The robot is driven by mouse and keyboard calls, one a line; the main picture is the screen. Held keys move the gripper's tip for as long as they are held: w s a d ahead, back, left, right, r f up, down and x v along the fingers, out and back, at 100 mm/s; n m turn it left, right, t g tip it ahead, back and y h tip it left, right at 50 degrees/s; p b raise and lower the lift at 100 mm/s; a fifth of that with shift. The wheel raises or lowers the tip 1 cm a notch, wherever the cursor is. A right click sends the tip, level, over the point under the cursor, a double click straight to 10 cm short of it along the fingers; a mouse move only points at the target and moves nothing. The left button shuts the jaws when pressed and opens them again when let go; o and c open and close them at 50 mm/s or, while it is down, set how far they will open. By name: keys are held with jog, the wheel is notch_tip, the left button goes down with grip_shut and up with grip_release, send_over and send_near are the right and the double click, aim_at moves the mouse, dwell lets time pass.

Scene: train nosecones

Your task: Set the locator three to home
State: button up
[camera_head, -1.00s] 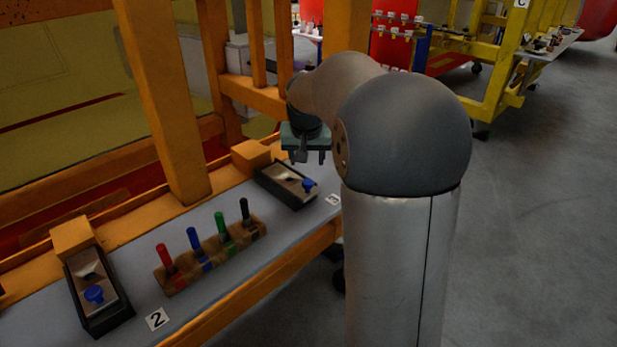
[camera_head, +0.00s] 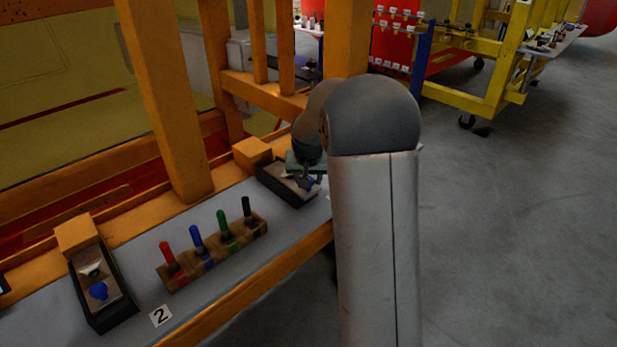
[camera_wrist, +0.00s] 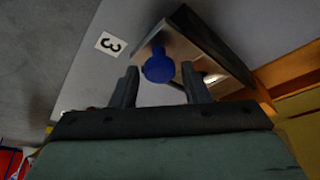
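Locator three is a dark box with a metal plate (camera_head: 272,183) on the grey shelf. In the wrist view its plate (camera_wrist: 180,50) carries a round blue knob (camera_wrist: 159,67), beside the label "3" (camera_wrist: 111,44). My gripper (camera_wrist: 158,83) is open, with one finger on each side of the knob in that view. I cannot tell whether the fingers touch it. In the head view my gripper (camera_head: 306,180) is low over the near end of the locator, and the knob is mostly hidden behind it.
Locator two (camera_head: 104,290) with its blue knob and the label "2" (camera_head: 160,315) is at the lower left. A wooden block (camera_head: 182,274) with red, blue, green and black handles stands between the locators. An orange post (camera_head: 166,100) rises behind the shelf.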

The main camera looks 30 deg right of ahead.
grip_shut()
jog(key=w, duration=0.2)
jog(key=w+a, duration=0.1)
jog(key=w, duration=0.1)
jog(key=shift+a, duration=0.2)
jog(key=shift+w+a+r, duration=0.1)
jog(key=shift+w+r, duration=0.05)
jog(key=shift+w, duration=0.15)
jog(key=shift+o, duration=1.8)
grip_release()
jog(key=shift+w, duration=0.15)
jog(key=b+v, duration=0.2)
jog(key=v, duration=1.5)
jog(key=shift+s, duration=0.2)
jog(key=shift+r, duration=0.1)
